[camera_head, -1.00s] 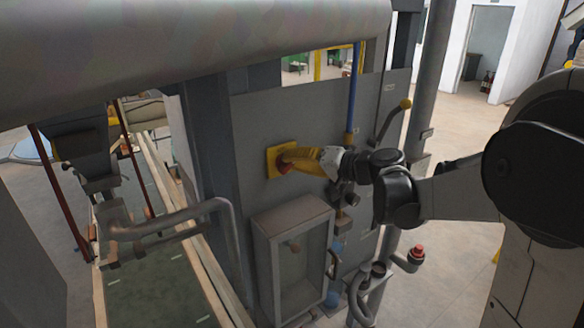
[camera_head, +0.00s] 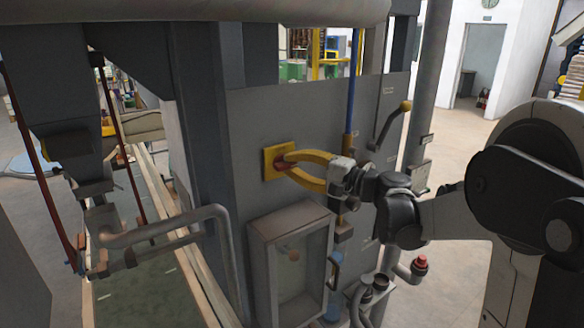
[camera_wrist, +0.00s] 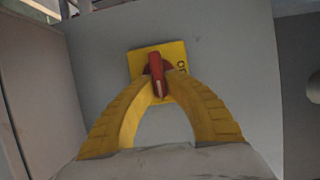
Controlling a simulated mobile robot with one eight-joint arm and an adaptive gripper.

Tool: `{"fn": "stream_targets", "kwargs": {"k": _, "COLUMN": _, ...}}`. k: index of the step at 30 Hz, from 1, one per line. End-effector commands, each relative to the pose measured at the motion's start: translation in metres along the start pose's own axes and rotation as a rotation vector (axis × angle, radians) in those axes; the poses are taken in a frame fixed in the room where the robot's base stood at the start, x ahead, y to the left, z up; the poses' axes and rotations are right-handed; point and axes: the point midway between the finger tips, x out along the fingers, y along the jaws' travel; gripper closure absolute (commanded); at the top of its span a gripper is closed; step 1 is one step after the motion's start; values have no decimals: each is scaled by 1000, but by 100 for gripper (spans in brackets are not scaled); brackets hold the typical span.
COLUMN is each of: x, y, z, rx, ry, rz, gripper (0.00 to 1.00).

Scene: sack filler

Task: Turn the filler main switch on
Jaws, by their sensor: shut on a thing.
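The main switch is a red handle (camera_wrist: 158,76) on a square yellow plate (camera_wrist: 175,52). The plate (camera_head: 268,168) is fixed to the grey cabinet panel in the head view. In the wrist view the handle stands near upright, with a slight tilt, and dark lettering shows at the plate's right side. My gripper (camera_head: 286,163) has two yellow fingers that bow apart and meet at the handle. In the wrist view the fingertips (camera_wrist: 162,80) are shut on the handle, one on each side. The fingers hide part of the handle in the head view.
A glass-fronted box (camera_head: 300,215) juts from the panel below the switch. A lever with a yellow knob (camera_head: 405,106) and a blue pipe (camera_head: 354,85) are to the right. A bent grey pipe (camera_head: 170,225) is at left. Open floor (camera_head: 455,130) lies to the right.

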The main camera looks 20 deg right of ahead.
Motion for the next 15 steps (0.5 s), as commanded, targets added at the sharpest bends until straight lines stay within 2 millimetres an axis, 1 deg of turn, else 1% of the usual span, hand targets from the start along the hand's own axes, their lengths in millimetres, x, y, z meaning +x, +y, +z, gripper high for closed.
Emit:
{"fn": "stream_targets", "kwargs": {"k": 14, "x": 0, "y": 0, "z": 0, "rx": 15, "ry": -1, "rz": -7, "gripper": 100}}
{"fn": "stream_targets", "kwargs": {"k": 15, "x": 0, "y": 0, "z": 0, "rx": 15, "ry": -1, "rz": -7, "gripper": 81}}
